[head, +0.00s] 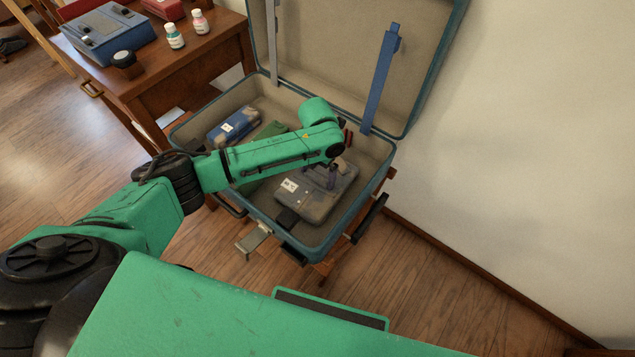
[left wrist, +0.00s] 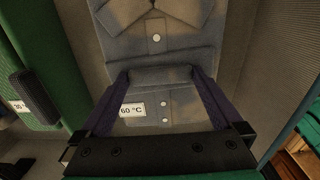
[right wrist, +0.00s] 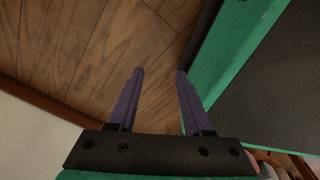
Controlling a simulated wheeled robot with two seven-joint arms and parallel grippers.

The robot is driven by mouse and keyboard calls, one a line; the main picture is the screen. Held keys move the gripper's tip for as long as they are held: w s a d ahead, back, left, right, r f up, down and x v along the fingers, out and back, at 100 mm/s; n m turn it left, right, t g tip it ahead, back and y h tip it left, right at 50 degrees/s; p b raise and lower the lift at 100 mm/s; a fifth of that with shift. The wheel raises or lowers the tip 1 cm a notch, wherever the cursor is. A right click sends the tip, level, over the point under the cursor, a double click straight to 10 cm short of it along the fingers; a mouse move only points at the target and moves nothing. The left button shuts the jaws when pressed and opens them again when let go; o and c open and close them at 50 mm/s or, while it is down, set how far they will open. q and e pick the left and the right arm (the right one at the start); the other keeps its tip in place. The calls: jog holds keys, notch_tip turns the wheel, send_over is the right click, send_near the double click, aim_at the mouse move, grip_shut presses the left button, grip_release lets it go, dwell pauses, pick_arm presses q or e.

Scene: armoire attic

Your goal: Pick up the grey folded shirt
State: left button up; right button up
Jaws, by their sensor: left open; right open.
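The grey folded shirt (head: 318,204) lies in the right part of the open blue suitcase (head: 262,211). It has a white label, and the left wrist view shows its collar, buttons and "60 °C" label on the shirt (left wrist: 157,60). My left gripper (head: 332,176) is over the shirt, pointing down. In the left wrist view the purple fingers of my left gripper (left wrist: 159,72) are apart, with part of the shirt showing between them. I cannot tell whether they touch it. My right gripper (right wrist: 160,72) is open and empty above the wooden floor.
A blue folded garment (head: 232,126) and a green one (head: 268,130) lie left of the shirt, partly behind my arm. The suitcase lid (head: 340,40) stands open at the back. A wooden desk (head: 190,62) is at the upper left, a white wall (head: 530,150) at the right.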

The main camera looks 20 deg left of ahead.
pick_arm(q)
jog(key=shift+r, duration=0.1)
grip_shut()
